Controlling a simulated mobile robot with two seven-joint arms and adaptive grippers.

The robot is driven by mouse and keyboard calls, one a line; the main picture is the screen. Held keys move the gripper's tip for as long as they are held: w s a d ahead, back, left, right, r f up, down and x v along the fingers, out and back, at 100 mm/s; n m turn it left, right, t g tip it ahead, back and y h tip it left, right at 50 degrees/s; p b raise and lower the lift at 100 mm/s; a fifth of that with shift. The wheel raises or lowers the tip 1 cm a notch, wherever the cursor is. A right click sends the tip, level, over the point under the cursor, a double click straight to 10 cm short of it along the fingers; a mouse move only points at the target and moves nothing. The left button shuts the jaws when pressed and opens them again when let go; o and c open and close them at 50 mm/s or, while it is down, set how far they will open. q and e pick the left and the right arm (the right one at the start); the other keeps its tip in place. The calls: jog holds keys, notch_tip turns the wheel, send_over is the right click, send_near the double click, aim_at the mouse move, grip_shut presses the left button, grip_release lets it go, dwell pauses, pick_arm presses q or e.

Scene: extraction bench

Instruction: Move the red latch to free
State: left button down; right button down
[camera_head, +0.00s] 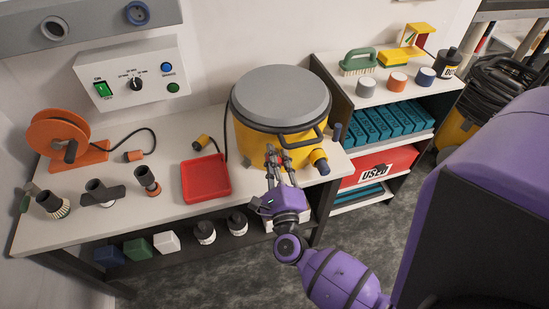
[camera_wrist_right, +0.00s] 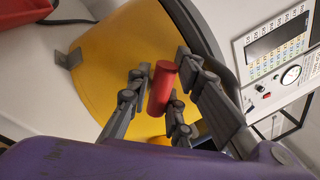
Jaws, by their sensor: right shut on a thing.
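The red latch (camera_wrist_right: 162,86) is a short red cylinder in the right wrist view, in front of the yellow drum. My right gripper (camera_wrist_right: 160,92) has its fingers on both sides of it and is shut on it. In the head view my right gripper (camera_head: 278,154) reaches up to the front wall of the yellow drum (camera_head: 252,146), below the rim of its grey lid (camera_head: 280,92). The latch cannot be made out there behind the fingers. My left gripper is out of view.
A red tray (camera_head: 206,178) lies left of the drum. A yellow-and-blue fitting (camera_head: 319,160) sticks out right of my gripper, and a black handle (camera_head: 297,143) is just above. Several dark nozzles and an orange reel (camera_head: 60,138) stand at the left.

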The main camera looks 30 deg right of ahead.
jog(key=n, duration=0.4)
jog(key=n+t+y, duration=0.1)
jog(key=n, duration=0.2)
jog(key=shift+d+f, duration=0.15)
jog(key=shift+f, duration=0.1)
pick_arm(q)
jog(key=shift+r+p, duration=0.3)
pick_arm(e)
jog(key=shift+n+t+y, duration=0.3)
jog(key=shift+n, duration=1.1)
jog(key=shift+w, duration=0.1)
jog(key=c, duration=1.6)
grip_release()
jog(key=shift+c, duration=0.2)
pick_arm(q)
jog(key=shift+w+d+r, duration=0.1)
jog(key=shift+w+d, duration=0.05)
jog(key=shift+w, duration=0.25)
pick_arm(e)
jog(key=shift+f, duration=0.1)
